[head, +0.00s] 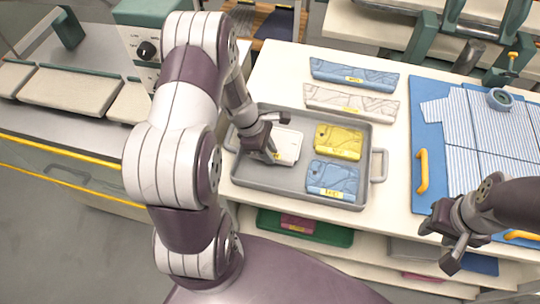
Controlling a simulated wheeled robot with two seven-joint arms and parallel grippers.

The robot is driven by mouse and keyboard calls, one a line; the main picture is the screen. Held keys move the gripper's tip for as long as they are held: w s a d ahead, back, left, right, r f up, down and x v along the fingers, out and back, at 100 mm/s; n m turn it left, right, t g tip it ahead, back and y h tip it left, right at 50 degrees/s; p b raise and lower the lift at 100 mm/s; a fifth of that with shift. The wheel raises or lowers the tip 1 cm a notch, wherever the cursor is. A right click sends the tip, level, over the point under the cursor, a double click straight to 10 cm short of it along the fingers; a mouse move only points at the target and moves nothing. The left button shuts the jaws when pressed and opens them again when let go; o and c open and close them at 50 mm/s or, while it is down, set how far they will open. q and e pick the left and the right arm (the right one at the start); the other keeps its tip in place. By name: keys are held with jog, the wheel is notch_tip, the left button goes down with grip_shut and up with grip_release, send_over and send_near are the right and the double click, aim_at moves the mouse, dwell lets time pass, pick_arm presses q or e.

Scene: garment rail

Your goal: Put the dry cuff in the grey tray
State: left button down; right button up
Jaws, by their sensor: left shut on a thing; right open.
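The grey tray (300,187) sits on the white table. A white folded cuff (290,146) lies in its left part, and my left gripper (271,155) is shut on the cuff's left edge, low inside the tray. The gripper hides part of that edge. A yellow folded cuff (338,141) and a blue folded cuff (332,178) lie in the right part of the tray. I cannot read their labels, so I cannot tell which is dry. My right gripper (447,243) is open and empty, near the table's front right.
A blue patterned strip (353,76) and a whitish patterned strip (350,102) lie behind the tray. A blue board (425,140) with a striped shirt (483,130) and yellow handles is at the right. A green-grey machine with a knob (146,50) stands at the left.

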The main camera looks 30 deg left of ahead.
pick_arm(q)
jog(key=f, duration=0.3)
jog(key=shift+s+f, duration=0.2)
jog(key=shift+f, duration=0.1)
jog(key=shift+w, duration=0.1)
jog(key=shift+f, duration=0.15)
jog(key=c, duration=1)
grip_release()
jog(key=v, duration=1.1)
jog(key=shift+a+r, duration=0.2)
jog(key=shift+r, duration=0.15)
jog(key=s+d+r+m+y, duration=0.1)
jog(key=s+d+r+m, duration=0.1)
jog(key=m, duration=0.5)
jog(key=s+d+r+m+y, duration=0.1)
jog(key=s+d+r+m, duration=0.1)
jog(key=m, duration=0.5)
jog(key=s+d+r+m+y, duration=0.2)
jog(key=s+d+r+m, duration=0.1)
jog(key=m, duration=0.4)
jog(key=shift+s+d+r, duration=0.1)
jog(key=shift+s+d, duration=0.15)
jog(key=shift+d, duration=0.45)
jog(key=shift+s+d, duration=0.25)
jog(key=shift+d, duration=0.4)
